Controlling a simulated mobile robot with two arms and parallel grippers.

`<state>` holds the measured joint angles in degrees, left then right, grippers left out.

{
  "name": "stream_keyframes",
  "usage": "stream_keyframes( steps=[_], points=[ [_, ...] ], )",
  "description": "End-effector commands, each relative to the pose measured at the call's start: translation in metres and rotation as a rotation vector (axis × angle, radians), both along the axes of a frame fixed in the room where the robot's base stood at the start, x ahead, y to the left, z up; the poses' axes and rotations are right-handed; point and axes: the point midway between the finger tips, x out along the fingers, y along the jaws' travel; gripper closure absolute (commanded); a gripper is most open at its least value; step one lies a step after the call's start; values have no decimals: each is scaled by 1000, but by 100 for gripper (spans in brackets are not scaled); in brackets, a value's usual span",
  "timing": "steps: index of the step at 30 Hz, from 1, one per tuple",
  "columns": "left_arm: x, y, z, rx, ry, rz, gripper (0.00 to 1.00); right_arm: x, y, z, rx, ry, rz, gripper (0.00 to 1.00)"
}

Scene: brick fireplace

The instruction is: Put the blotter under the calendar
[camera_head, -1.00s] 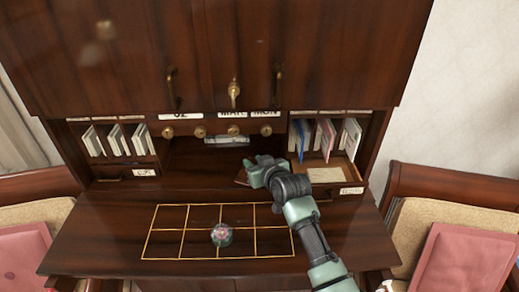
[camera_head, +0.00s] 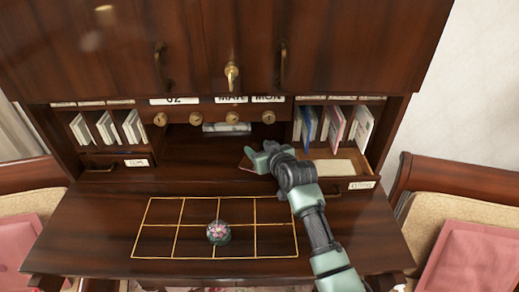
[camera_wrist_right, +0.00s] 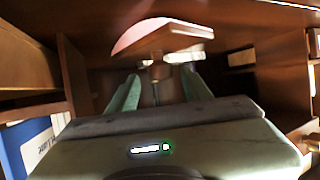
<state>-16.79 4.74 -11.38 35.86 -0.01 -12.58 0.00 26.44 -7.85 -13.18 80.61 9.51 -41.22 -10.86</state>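The blotter is a dark wooden block with a pink curved face; in the wrist view the blotter (camera_wrist_right: 165,36) lies past my fingertips, tilted, with its grip between them. In the head view only a brown edge of the blotter (camera_head: 247,163) shows left of my right gripper (camera_head: 258,154). The right gripper appears shut on the blotter's grip, in front of the middle recess, though the contact is dim. The calendar (camera_head: 231,98), a row of white plates reading a number, MAR and MON, is above the recess, with brass knobs below. My left gripper is out of view.
An open drawer (camera_head: 360,185) with pale paper is right of the gripper. Pigeonholes with envelopes (camera_head: 335,128) are above it. A round floral paperweight (camera_head: 218,232) sits on the desk's gold grid. The dark recess (camera_head: 190,150) has clear floor at left.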

Motion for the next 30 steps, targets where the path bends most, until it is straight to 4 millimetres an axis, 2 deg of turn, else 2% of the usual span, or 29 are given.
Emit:
stream_keyframes(
  steps=[3,11,24,30],
  points=[
    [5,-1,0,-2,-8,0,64,0,0,0,0,0,0,51],
    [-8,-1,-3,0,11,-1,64,-8,-4,3,-1,-1,-1,51],
    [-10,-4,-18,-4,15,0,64,-76,-32,32,-1,-3,0,51],
    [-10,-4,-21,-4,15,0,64,-97,-40,43,0,-1,0,51]
  ],
)
